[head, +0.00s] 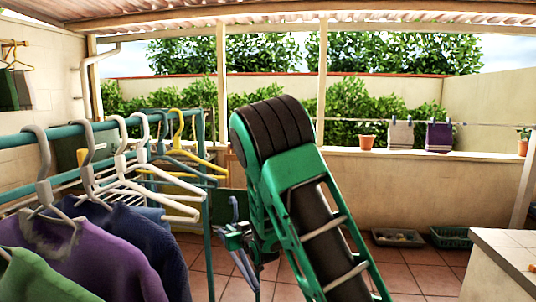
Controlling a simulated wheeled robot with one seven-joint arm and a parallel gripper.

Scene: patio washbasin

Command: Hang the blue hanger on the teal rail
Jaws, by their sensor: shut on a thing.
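The teal rail (62,132) runs along the left side, on a teal frame, from the near left edge toward the back. Several hangers are hooked over it. My gripper (237,233) is right of the rail's far end and apart from it in the picture. It is shut on the blue hanger (243,266), seen nearly edge-on. The hanger's upper part (234,208) stands above the jaws and its lower part slopes down to the right below them. My green arm hides part of the view right of it. How the jaws meet the hanger is too small to see clearly.
Grey hangers with purple (75,262) and navy (140,240) garments fill the near rail. White hangers (165,195), a blue-grey one and a yellow hanger (178,125) hang farther along. A counter (505,262) stands right; baskets (398,237) sit on the tiled floor by the back wall.

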